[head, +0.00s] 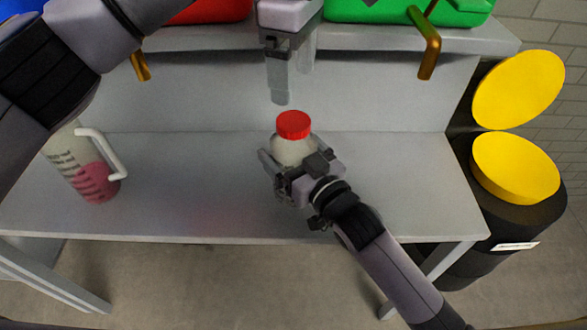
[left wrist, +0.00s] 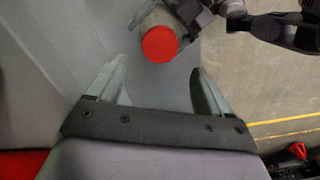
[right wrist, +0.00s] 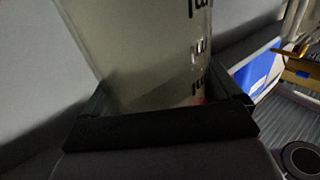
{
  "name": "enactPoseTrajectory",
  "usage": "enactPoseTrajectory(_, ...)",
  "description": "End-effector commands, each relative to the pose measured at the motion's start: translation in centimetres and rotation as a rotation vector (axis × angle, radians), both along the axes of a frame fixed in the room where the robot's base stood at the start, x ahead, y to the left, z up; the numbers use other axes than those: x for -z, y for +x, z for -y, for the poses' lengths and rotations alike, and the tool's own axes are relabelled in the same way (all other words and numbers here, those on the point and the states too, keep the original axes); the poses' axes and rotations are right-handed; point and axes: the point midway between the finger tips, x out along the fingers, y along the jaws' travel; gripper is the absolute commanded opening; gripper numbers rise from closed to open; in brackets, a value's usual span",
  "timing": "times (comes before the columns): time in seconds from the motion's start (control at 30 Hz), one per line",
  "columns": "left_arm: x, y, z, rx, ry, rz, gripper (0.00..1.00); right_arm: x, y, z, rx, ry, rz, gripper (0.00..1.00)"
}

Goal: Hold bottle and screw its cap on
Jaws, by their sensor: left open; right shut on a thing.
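A pale bottle (head: 290,151) stands upright on the grey bench (head: 215,190), with a red cap (head: 294,124) on its top. I cannot tell whether the cap is screwed tight. My right gripper (head: 282,170) is shut around the bottle's body. In the right wrist view the bottle (right wrist: 150,50) fills the space between the fingers, with dark markings on its side. My left gripper (head: 290,88) is open and empty, fingers pointing down, just above and behind the cap. In the left wrist view the red cap (left wrist: 160,44) lies beyond the fingertips, between them, untouched.
A jug (head: 88,165) with pink contents and a white handle stands at the left of the bench. A shelf above holds a red bin (head: 210,10) and a green bin (head: 400,12). Yellow-topped dark drums (head: 515,165) stand at the right. The bench right of the bottle is clear.

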Motion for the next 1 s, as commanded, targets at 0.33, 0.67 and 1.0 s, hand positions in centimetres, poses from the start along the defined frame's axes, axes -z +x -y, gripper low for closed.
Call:
enactPoseTrajectory(0.33, 0.0, 0.0, 0.0, 0.001, -0.001, -0.001, 0.8, 0.1, 0.0, 0.0, 0.0, -0.001, -0.001, 0.06)
enactPoseTrajectory(0.67, 3.0, -0.1, 0.0, 0.001, 0.0, -0.003, 0.8, 0.1, 0.0, 0.0, 0.0, -0.001, -0.002, 0.06)
enactPoseTrajectory(1.0, 7.4, 0.0, 0.0, 0.0, 0.001, -0.002, 0.8, 0.1, 0.0, 0.0, 0.0, -0.001, -0.002, 0.06)
